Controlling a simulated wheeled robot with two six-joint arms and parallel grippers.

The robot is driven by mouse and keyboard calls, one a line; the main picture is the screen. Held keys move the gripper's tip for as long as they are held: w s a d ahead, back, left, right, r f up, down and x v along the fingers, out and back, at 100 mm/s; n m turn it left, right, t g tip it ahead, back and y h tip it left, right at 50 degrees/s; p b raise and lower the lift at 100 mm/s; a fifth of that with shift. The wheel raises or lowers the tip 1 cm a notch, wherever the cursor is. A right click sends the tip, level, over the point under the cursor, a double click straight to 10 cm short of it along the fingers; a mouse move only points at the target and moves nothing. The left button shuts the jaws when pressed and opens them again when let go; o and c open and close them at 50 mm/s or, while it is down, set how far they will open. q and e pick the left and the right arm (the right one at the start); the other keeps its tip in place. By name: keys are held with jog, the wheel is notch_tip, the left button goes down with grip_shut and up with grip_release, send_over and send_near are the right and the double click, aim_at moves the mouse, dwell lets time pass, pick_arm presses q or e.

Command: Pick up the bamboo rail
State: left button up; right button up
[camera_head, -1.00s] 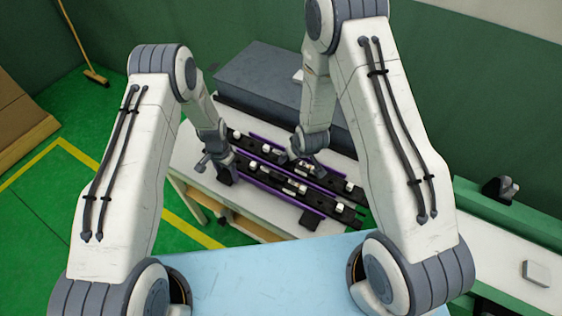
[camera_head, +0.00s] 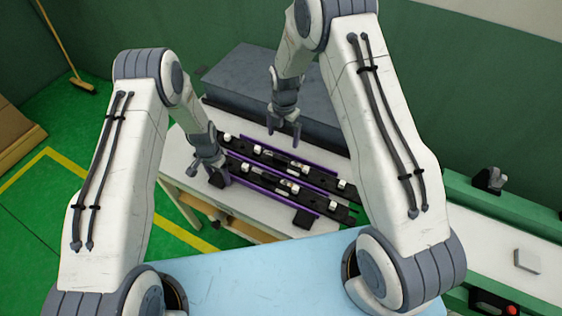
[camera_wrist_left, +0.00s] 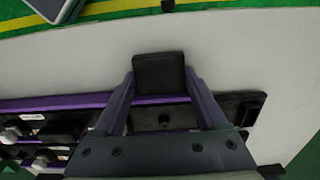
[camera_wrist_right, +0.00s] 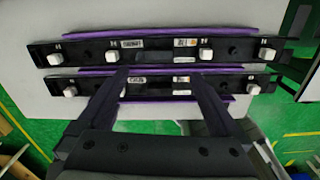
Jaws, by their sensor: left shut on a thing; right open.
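Two long black rail assemblies with purple edging lie side by side on a white-topped bench: the near one (camera_head: 262,180) and the far one (camera_head: 318,177). Both carry small white blocks and also show in the right wrist view, as one strip (camera_wrist_right: 230,52) above another (camera_wrist_right: 90,86). No bamboo-coloured rail can be made out. My left gripper (camera_head: 207,168) is shut on a black block (camera_wrist_left: 158,72) at the left end of the near assembly. My right gripper (camera_head: 283,135) is open and empty, above the far assembly; its spread fingers (camera_wrist_right: 160,80) show in its wrist view.
A large grey box (camera_head: 250,85) stands behind the rails. Another black block (camera_head: 303,219) sits at the near assembly's right end. A light blue surface (camera_head: 250,280) is in front, and a green-framed bench (camera_head: 480,240) is at right. Bare white bench top (camera_wrist_left: 255,55) surrounds the rails.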

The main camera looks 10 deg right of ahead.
jog(key=n, duration=0.1)
send_over(281, 157)
jog(key=f, duration=0.6)
jog(key=shift+s+d, duration=0.15)
jog(key=shift+d, duration=0.15)
jog(key=f, duration=0.5)
jog(key=shift+a+f, duration=0.25)
jog(key=shift+a, duration=0.05)
grip_shut()
notch_tip(281, 157, up, 10)
